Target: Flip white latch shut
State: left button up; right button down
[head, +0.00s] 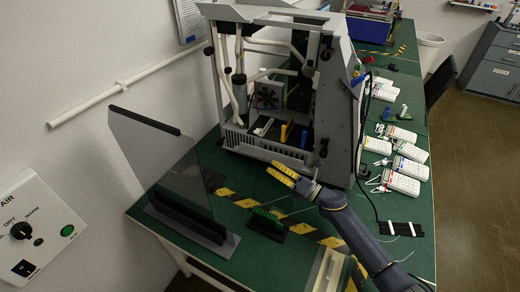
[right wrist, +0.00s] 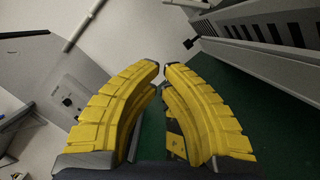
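The grey test cabinet (head: 345,135) stands open-framed on the green table, with white tubes and a fan inside. I cannot pick out the white latch for certain in either view. My right gripper (head: 270,172) has yellow ribbed fingers and is just in front of the cabinet's lower vented edge. In the right wrist view its fingertips (right wrist: 161,68) nearly meet, with only a thin gap and nothing between them. The vented cabinet panel (right wrist: 262,32) is at the upper right there, and a dark knob (right wrist: 189,43) sits on its corner. My left gripper is not in view.
A clear panel (head: 160,155) on a dark base stands left of the gripper. A green-topped block (head: 266,220) lies on the striped tape in front. Several white keypad devices (head: 402,167) lie right of the cabinet. A wall box (head: 38,235) is at left.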

jog(key=w+a+r, duration=0.4)
jog(key=w+a, duration=0.2)
jog(key=w, duration=0.2)
jog(key=shift+w+a+r, duration=0.15)
jog(key=shift+w+a, duration=0.05)
dwell(0.4)
